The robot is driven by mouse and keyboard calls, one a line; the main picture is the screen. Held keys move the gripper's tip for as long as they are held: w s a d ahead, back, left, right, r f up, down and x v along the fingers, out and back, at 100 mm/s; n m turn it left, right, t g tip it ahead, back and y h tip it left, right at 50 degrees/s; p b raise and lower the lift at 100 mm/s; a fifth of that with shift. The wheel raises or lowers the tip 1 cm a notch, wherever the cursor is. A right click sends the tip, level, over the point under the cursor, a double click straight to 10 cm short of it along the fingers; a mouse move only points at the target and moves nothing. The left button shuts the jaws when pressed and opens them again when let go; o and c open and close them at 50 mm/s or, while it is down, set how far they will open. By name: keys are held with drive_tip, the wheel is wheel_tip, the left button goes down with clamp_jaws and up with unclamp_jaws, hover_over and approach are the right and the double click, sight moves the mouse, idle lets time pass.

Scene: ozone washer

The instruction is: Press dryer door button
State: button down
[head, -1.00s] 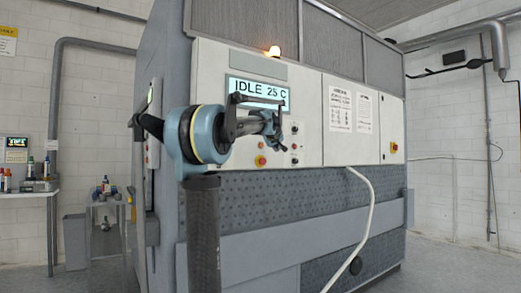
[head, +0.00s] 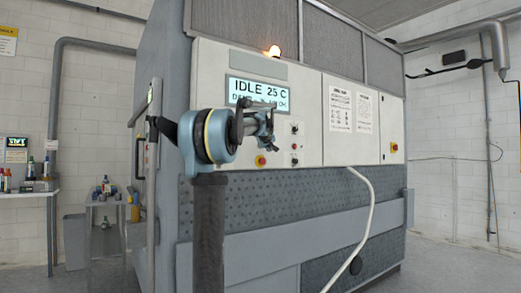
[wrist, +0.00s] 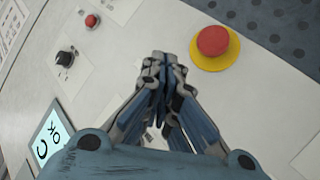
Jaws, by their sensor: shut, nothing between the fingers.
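The machine's pale control panel (head: 230,57) carries a display (head: 273,87) reading "IDLE 25 C", with a second line partly hidden by my arm. A red mushroom button (head: 260,161) on a yellow ring sits low on the panel; it shows large in the wrist view (wrist: 212,42). Dark knobs (head: 294,128) and a small red button (head: 294,162) stand to its right. The small red button (wrist: 91,21) and a black knob (wrist: 65,58) also show in the wrist view. Labels are too small to read. My gripper (wrist: 163,62) is shut and empty in front of the panel, beside the mushroom button; contact cannot be told.
A white hose (head: 367,220) hangs down the machine's front. A lit amber lamp (head: 273,51) is above the display. A small trolley (head: 103,205) and a shelf with bottles (head: 27,188) are at the left. Floor at the right is clear.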

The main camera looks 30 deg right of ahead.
drive_tip(key=shift+w+a, duration=0.1)
drive_tip(key=shift+w, duration=1.15)
drive_tip(key=shift+w, duration=0.15)
idle(0.5)
drive_tip(key=shift+w, duration=0.2)
drive_tip(key=shift+w, duration=0.45)
idle(0.9)
drive_tip(key=shift+s, duration=0.15)
idle(0.3)
drive_tip(key=shift+s, duration=0.75)
drive_tip(key=shift+s+d, duration=0.15)
drive_tip(key=shift+s, duration=1.1)
drive_tip(key=shift+s+d, duration=0.1)
drive_tip(key=shift+s, duration=1.15)
drive_tip(key=shift+a, duration=0.1)
